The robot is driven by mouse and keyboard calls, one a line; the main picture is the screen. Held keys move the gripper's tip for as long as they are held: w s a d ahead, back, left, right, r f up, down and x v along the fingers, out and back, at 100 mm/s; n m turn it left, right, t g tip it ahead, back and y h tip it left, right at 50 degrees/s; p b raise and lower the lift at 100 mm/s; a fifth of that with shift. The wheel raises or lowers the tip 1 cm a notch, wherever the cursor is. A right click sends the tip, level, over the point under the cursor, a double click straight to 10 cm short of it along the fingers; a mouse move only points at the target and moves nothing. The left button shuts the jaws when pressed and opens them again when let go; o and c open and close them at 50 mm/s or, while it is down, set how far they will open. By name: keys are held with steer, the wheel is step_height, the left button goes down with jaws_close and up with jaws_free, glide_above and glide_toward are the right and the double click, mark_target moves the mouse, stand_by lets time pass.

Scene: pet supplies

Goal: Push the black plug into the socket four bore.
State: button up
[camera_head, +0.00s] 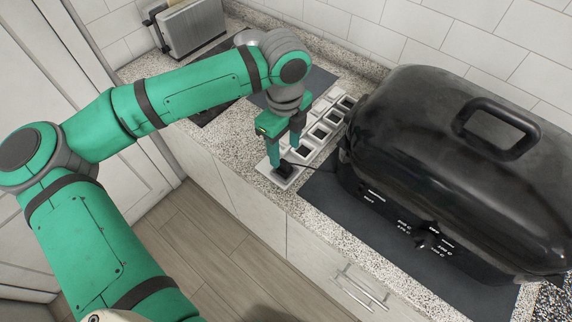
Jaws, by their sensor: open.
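A white socket strip (301,155) with several dark square bores runs along the counter, from near the front edge back toward the wall. The black plug (284,170) is at the bore at the strip's near end. It looks upright there, but how deep it sits cannot be told. A thin black cord leads from it toward the roaster. My green gripper (284,155) points down just above and beside the plug, its two fingers apart and open. The fingers partly hide the strip and the plug's top. Bore numbers are not readable.
A large black roaster (450,160) stands on a dark mat (331,208) close to the right of the strip. A toaster (190,27) is at the back left. The tiled wall is behind. The speckled counter's front edge lies close to the strip's near end.

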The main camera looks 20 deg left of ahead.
mark_target(284, 162)
steer(key=shift+f, duration=3.25)
steer(key=shift+c, duration=0.6)
steer(key=c, duration=1)
